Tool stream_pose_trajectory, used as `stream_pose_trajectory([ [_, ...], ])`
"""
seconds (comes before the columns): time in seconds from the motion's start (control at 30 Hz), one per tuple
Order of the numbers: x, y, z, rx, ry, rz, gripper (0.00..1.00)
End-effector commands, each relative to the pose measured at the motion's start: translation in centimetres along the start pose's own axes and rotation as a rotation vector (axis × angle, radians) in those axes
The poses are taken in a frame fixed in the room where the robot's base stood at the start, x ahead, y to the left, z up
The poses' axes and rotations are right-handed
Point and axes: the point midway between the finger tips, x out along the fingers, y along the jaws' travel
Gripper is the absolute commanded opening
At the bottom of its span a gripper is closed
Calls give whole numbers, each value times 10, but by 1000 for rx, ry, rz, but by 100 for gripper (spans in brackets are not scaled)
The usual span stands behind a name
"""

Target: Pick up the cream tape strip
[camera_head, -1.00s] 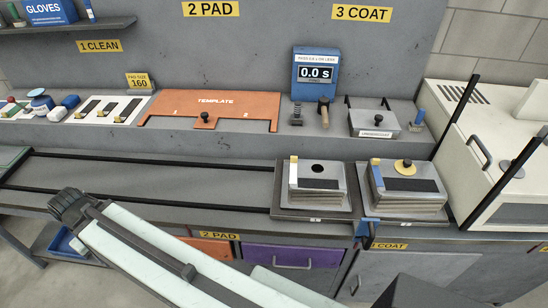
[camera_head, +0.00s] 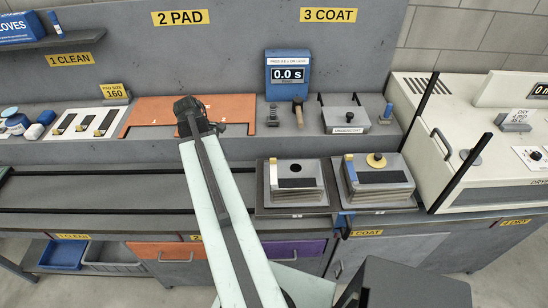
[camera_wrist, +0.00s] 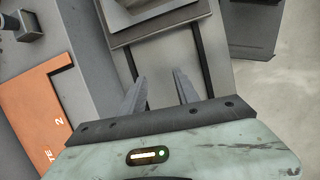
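My gripper (camera_wrist: 160,78) shows in the wrist view with its two fingers apart and nothing between them. In the head view, the dark end of my arm reaches up in front of the orange template (camera_head: 150,108) and hides part of it. I cannot pick out the cream tape strip for certain. A small pale strip (camera_head: 265,171) shows at the left edge of the left plate stack (camera_head: 310,196). My gripper is apart from both stacks.
A blue timer (camera_head: 288,62) reading 0.0 s and a grey lidded box (camera_head: 346,126) stand on the back ledge. A white dryer (camera_head: 475,188) with black posts is at the right. Black rails (camera_head: 90,207) run along the clear left counter.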

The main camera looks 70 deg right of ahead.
Motion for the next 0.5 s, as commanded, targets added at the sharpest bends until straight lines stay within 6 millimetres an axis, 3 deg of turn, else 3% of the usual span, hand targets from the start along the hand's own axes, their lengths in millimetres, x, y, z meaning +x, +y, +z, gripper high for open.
stream_pose_trajectory([
  [0.03,-2,20,45,-11,-28,-16,37],
  [0.1,6,35,91,-43,-59,-35,37],
  [0.2,12,44,133,-78,-86,-56,37],
  [0.3,16,47,150,-94,-96,-66,37],
  [0.5,29,46,152,-97,-97,-67,37],
])
